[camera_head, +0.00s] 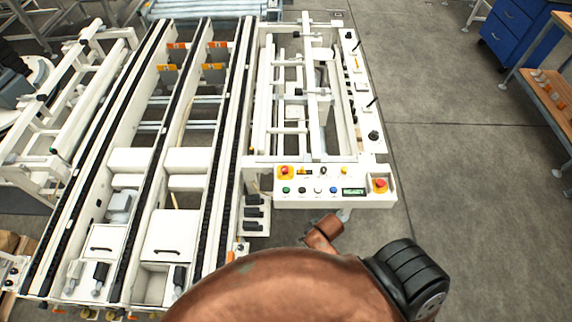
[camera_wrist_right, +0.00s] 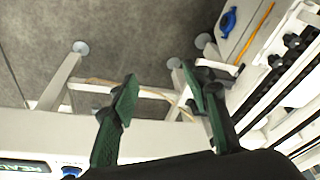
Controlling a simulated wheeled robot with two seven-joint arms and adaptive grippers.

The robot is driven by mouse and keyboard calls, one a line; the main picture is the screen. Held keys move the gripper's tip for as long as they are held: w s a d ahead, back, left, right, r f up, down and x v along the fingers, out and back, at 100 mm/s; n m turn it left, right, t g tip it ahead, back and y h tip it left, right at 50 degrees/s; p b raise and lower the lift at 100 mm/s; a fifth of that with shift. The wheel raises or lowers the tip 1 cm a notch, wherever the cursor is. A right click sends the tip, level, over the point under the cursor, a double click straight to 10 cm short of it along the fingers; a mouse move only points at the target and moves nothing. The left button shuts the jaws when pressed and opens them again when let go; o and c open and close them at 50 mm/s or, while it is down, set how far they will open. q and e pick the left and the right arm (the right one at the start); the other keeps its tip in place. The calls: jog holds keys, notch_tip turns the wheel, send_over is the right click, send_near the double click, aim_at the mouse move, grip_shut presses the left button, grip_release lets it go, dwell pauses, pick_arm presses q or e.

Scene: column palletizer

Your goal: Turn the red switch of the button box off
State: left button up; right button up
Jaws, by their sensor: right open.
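The button box (camera_head: 330,199) is a white panel at the front right end of the machine in the head view. It carries a red knob on a yellow plate at its left end (camera_head: 285,171) and another at its right end (camera_head: 380,185), with coloured buttons and a small display between them. I cannot tell the position of either red knob. My right gripper (camera_wrist_right: 160,82) is open and empty in the right wrist view; the head view does not show its fingers. The box's display (camera_wrist_right: 25,168) and a blue button (camera_wrist_right: 70,172) show at that view's lower left. My left gripper is not in view.
Long conveyor rails (camera_head: 137,160) fill the left of the head view. White frame legs (camera_wrist_right: 60,80) stand beyond the fingers in the right wrist view. A blue cabinet (camera_head: 512,30) and a wooden bench (camera_head: 550,95) stand far right. The grey floor (camera_head: 460,150) right of the machine is clear.

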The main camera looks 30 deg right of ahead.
aim_at(285, 168)
jog(key=w+a+r+m+y+p, duration=0.2)
jog(key=w+a+r, duration=0.5)
jog(key=w, duration=0.1)
jog(key=w+d+m+g, duration=0.1)
jog(key=w+m, duration=0.1)
jog(key=w, duration=0.2)
jog(key=w+d+m+g, duration=0.1)
jog(key=w+m, duration=0.1)
jog(key=w, duration=0.2)
jog(key=w+d+m+h, duration=0.1)
jog(key=w+m, duration=0.1)
jog(key=w, duration=0.3)
jog(key=shift+w+f+m+g+p, duration=0.1)
jog(key=shift+m+g+p, duration=0.2)
jog(key=shift+g, duration=0.1)
jog(key=w+d+r+m, duration=0.2)
jog(key=w+d, duration=0.1)
jog(key=w+d+r+m+h, duration=0.1)
jog(key=w+d+r+m, duration=0.1)
jog(key=w+d, duration=0.1)
jog(key=w+d+r+m, duration=0.3)
jog(key=d, duration=0.1)
jog(key=shift+d, duration=0.25)
jog(key=shift+w+d+m, duration=0.2)
jog(key=shift+m, duration=0.1)
notch_tip(285, 168, down, 7)
jog(key=shift+f, duration=0.1)
jog(key=shift+c, duration=0.2)
